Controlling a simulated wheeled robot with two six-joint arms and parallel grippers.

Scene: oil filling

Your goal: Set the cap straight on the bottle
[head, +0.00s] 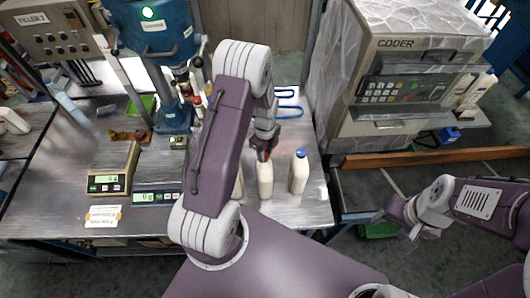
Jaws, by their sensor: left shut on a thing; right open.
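A cream bottle (265,181) stands upright near the front of the metal bench. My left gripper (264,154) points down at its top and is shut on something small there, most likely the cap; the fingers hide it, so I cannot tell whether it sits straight. A second cream bottle (299,174) with a blue cap (301,153) stands just to the right. Part of another pale bottle (238,187) shows at the left, mostly hidden by my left arm. My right gripper (407,218) is open and empty, off the bench to the right.
A blue filling machine (152,38) stands at the back left. Scales (113,168) and a paper label (103,216) lie on the left of the bench. The grey coder (398,70) stands to the right. Blue hooked parts (288,108) lie behind the bottles.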

